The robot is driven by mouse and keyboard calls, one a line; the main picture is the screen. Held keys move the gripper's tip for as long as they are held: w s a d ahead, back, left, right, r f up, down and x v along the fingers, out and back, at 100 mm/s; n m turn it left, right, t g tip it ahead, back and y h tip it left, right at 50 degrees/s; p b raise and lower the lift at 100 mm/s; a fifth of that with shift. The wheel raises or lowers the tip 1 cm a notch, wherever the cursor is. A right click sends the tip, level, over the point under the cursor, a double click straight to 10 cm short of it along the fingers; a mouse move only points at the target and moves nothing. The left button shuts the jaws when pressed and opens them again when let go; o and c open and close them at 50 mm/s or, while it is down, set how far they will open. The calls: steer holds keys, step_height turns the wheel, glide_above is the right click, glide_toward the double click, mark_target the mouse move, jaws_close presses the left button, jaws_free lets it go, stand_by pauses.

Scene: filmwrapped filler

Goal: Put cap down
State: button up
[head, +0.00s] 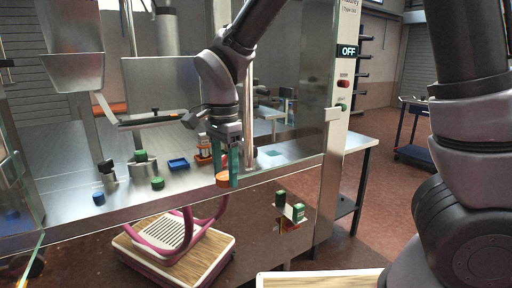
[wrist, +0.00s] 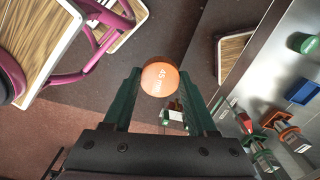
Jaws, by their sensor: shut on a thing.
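My gripper (head: 226,172) hangs with its green fingers pointing down near the front edge of the steel worktop. It is shut on an orange cap (head: 223,179). A green cap (head: 157,183) and a blue cap (head: 98,198) stand on the worktop to the left. The cap's exact height over the worktop edge cannot be told.
The steel worktop (head: 70,183) holds a blue tray (head: 178,164) and an orange fixture (head: 203,157) behind the gripper. A pink-framed wooden seat (head: 135,262) stands below in front. A control post with an OFF sign (head: 348,51) rises at right.

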steer(key=w+d+f+n, duration=0.3)
steer(key=w+d+f, duration=0.3)
steer(key=d, duration=0.6)
steer(key=w+d+f+n, duration=0.3)
steer(key=w+d+f, duration=0.3)
steer(key=w+d, duration=0.3)
steer(key=w+d+f+n, duration=0.3)
steer(key=w+d+f, duration=0.3)
steer(key=d, duration=0.8)
steer(key=shift+w+d, duration=0.3)
steer(key=shift+w, duration=0.85)
steer(key=shift+a, duration=0.1)
